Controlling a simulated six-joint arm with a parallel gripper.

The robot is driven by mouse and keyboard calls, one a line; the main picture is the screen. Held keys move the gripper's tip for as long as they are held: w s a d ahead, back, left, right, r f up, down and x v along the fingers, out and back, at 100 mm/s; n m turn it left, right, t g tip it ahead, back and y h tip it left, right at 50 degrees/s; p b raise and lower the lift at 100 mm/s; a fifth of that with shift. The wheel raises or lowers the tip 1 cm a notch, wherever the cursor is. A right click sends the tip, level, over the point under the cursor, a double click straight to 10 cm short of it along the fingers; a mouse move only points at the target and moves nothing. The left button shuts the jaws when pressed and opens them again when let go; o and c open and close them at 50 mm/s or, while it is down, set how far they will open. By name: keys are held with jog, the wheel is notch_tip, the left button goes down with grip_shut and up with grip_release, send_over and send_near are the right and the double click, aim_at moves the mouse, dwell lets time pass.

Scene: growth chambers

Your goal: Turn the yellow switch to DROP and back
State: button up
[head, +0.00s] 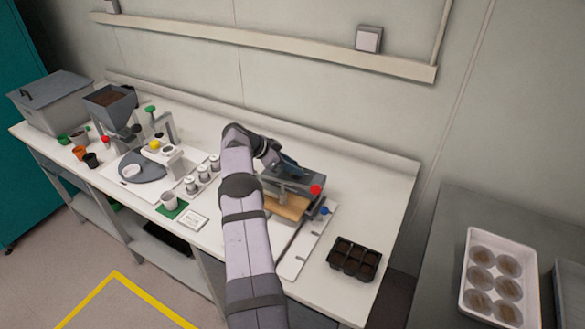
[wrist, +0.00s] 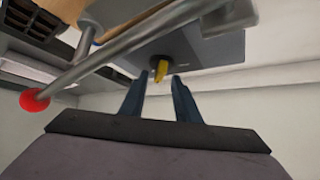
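The yellow switch (wrist: 160,70) is a small yellow lever on a dark round base, on the face of a grey housing (wrist: 205,50) in the wrist view. My gripper (wrist: 157,80) is open, with its two dark blue fingers apart. The switch shows between and just beyond the fingertips; I cannot tell whether either finger touches it. No DROP marking is readable. In the head view, my gripper (head: 290,167) is at the grey press-like device (head: 296,184) on the bench, and the switch is hidden there.
A metal bar with a red ball (wrist: 34,100) crosses the wrist view close left of my fingers; the ball (head: 316,189) also shows in the head view. A blue knob (head: 324,211) and a black cell tray (head: 354,259) are nearby. White-lidded jars (head: 202,172) stand left of my arm.

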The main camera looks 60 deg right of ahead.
jog(key=shift+a+f, duration=0.1)
jog(key=shift+f, duration=0.05)
jog(key=shift+w, duration=0.1)
jog(key=shift+w+a+r, duration=0.1)
jog(key=shift+a+r, duration=0.05)
jog(key=shift+r, duration=0.05)
jog(key=b+v, duration=0.3)
jog(key=v, duration=0.2)
jog(key=shift+v, duration=0.85)
